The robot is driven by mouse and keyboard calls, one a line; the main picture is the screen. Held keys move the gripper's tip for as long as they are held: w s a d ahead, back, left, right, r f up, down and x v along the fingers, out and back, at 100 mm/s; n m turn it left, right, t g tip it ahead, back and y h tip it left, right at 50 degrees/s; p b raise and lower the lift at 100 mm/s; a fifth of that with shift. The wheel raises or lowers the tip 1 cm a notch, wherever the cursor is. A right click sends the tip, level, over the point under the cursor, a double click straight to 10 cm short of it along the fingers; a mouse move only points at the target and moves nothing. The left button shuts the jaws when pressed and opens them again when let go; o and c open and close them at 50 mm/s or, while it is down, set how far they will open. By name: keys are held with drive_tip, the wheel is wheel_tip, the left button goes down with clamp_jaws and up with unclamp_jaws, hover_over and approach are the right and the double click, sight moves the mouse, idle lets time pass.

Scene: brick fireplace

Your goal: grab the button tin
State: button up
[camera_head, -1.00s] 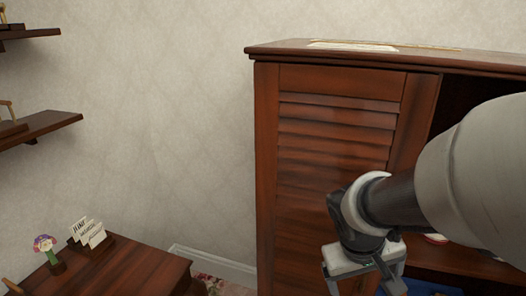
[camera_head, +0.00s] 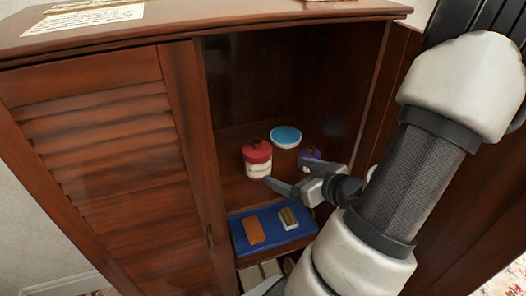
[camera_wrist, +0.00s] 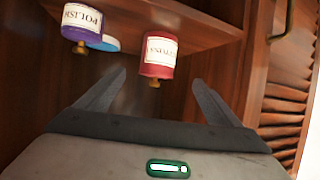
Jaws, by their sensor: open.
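A round tin with a light blue lid (camera_head: 286,136), which looks like the button tin, stands on the cabinet's upper shelf, behind and right of a red canister (camera_head: 257,160). In the wrist view the blue tin (camera_wrist: 111,44) is mostly hidden behind a purple canister (camera_wrist: 82,24) labelled POLISH. My gripper (camera_head: 286,173) is open and empty at the front of the shelf. In the wrist view my gripper (camera_wrist: 159,78) has its fingers spread, with the red canister (camera_wrist: 160,55) ahead between them and the blue tin off to the left.
The purple canister (camera_head: 310,155) stands beside my gripper on the shelf. Below is a blue board or box (camera_head: 244,240) with an orange-brown block (camera_head: 254,230) and a brush-like item (camera_head: 288,218). A closed louvred door (camera_head: 100,150) and the cabinet's right side bound the opening.

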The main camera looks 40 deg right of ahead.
sight(264, 161)
drive_tip(key=b+x, duration=0.1)
drive_tip(key=x, duration=0.2)
drive_tip(key=b+x, duration=0.1)
drive_tip(key=x, duration=0.3)
drive_tip(key=b+x, duration=0.1)
drive_tip(key=x, duration=0.3)
drive_tip(key=shift+w+r, duration=0.25)
drive_tip(key=shift+r, duration=0.05)
drive_tip(key=shift+f+x, duration=0.1)
drive_tip(key=shift+x, duration=1.35)
drive_tip(key=shift+f+x, duration=0.15)
drive_tip(key=shift+x, duration=1.35)
drive_tip(key=shift+s+d+r, duration=0.1)
drive_tip(key=shift+s+d, duration=0.05)
drive_tip(key=shift+d, duration=0.1)
drive_tip(key=c, duration=1.7)
